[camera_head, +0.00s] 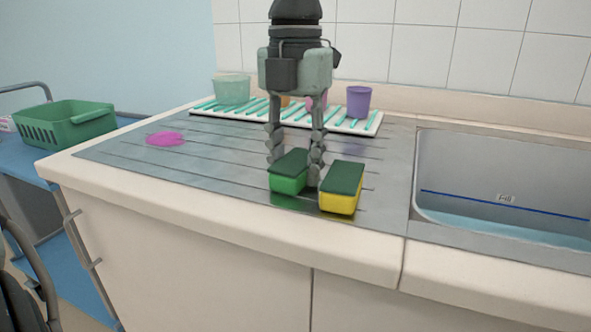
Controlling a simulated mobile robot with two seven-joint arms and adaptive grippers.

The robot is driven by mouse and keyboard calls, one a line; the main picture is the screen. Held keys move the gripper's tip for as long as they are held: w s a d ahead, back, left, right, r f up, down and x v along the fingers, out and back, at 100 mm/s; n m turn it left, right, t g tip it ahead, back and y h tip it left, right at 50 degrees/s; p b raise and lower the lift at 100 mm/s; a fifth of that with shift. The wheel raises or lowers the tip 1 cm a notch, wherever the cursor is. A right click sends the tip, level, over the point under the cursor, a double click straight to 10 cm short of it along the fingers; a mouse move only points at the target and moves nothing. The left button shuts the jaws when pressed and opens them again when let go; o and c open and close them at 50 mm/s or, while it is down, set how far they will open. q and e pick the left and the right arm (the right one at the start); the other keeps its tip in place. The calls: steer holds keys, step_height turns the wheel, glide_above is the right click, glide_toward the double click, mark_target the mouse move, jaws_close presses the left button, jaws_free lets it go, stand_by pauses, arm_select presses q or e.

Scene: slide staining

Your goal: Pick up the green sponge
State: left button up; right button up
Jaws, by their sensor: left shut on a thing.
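The green sponge (288,184) has a dark green top and a bright green body. It is on or just above the metal drainboard, near the counter's front edge; I cannot tell whether it touches the surface. My left gripper (296,166) comes down from above and is shut on the green sponge, with one finger on each side. A yellow sponge (341,201) with a dark green top lies close beside it on the right. My right gripper is not in view.
A white rack with teal stripes (360,126) stands behind, bearing a pale green tub (232,88) and a purple cup (358,101). A pink patch (165,138) lies at left. A sink with water (500,222) is at right. A green basket (62,125) stands at far left.

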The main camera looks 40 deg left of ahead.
mark_target(296, 160)
arm_select(q)
steer(key=shift+r, duration=0.15)
steer(key=shift+r, duration=0.25)
step_height(296, 160, up, 17)
steer(key=p, duration=0.2)
steer(key=shift+r, duration=0.15)
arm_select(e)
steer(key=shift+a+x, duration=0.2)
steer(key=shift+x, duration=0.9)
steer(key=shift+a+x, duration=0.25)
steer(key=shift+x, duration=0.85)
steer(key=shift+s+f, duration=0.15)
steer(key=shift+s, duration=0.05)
arm_select(q)
steer(key=shift+o, duration=1)
steer(key=c, duration=0.4)
steer(key=shift+c, duration=0.2)
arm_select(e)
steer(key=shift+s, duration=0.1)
